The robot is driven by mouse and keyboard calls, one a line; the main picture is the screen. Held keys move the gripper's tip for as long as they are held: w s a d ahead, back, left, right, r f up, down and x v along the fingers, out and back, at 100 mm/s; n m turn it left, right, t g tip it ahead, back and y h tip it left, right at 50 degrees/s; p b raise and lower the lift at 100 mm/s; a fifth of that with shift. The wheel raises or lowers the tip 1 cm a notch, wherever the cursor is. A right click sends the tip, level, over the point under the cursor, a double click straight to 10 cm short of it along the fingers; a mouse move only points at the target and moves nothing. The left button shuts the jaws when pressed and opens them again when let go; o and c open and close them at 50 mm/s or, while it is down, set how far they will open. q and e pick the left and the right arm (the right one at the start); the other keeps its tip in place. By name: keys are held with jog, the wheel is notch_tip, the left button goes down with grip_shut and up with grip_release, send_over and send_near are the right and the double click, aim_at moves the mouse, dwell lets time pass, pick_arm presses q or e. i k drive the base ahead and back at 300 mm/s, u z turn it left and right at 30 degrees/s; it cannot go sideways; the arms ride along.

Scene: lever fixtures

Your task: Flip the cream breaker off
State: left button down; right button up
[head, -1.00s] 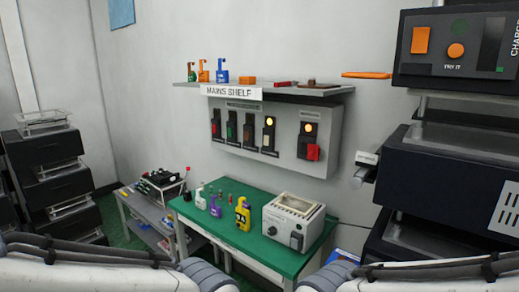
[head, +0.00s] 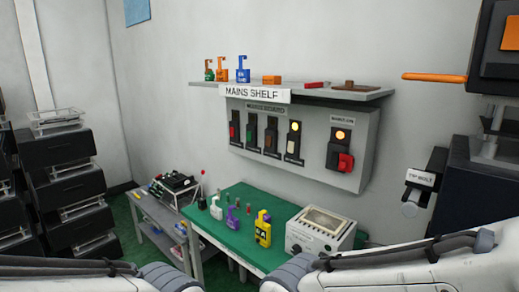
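The cream breaker (head: 292,146) is the rightmost of several small breakers on the grey wall panel (head: 310,172) under the shelf. Its cream handle sits low on a dark plate. The lamp (head: 295,126) above it glows yellow. Left of it are breakers with brown (head: 270,138), green (head: 252,132) and red (head: 234,130) handles, their lamps not lit. Right of it is a larger switch with a red handle (head: 345,162) and a lit lamp (head: 341,135). Only my arms show at the bottom edge; both grippers are outside the frame.
The mains shelf (head: 365,93) juts out above the panel and holds padlocks and small blocks. A green-topped table (head: 215,237) below carries padlocks and a cream box (head: 318,232). An orange bar (head: 434,77) and dark cabinets stand at right. Clear space lies before the panel.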

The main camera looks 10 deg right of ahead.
aim_at(291, 145)
jog(key=z, duration=0.25)
jog(key=i, duration=0.95)
jog(key=z, duration=0.65)
